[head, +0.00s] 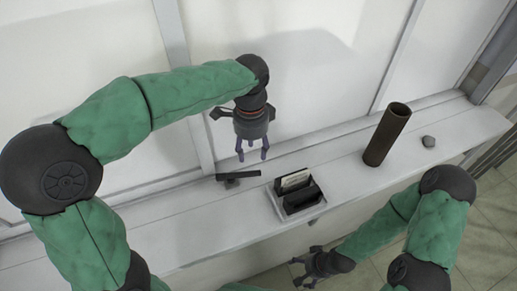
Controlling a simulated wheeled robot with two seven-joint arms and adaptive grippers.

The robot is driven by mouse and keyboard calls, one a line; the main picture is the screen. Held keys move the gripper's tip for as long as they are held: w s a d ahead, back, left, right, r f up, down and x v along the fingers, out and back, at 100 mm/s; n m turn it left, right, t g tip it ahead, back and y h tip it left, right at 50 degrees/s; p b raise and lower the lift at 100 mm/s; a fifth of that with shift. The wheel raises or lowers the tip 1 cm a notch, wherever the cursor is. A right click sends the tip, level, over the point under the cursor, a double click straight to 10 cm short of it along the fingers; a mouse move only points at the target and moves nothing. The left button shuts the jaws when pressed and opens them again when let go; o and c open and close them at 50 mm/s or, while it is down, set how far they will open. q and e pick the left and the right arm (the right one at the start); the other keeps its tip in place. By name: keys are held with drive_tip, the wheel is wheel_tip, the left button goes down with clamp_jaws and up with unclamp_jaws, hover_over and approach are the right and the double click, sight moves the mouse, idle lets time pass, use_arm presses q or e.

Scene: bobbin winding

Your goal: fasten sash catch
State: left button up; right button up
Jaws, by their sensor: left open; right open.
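The sash catch (238,175) is a small dark piece with a flat bar, at the window's lower rail by the sill, left of the middle. My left gripper (253,155) hangs open and empty, pointing down, just above and slightly right of the catch, apart from it in the picture. My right gripper (303,273) is open and empty, low in front of the sill's front edge. The window (290,80) has pale panes and light frame bars. The catch's fine parts are too small to make out.
On the white sill (350,185) stand a small tray (307,212) with dark and pale upright items, a tall brown cylinder (387,135) and a small grey lump (428,142). The sill is clear left of the catch. Floor tiles show below its front edge.

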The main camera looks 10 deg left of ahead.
sight(252, 174)
use_arm(q)
wheel_tip(252, 174, down, 10)
drive_tip(key=shift+f+p, duration=0.2)
drive_tip(key=shift+p, duration=0.2)
idle(0.3)
clamp_jaws()
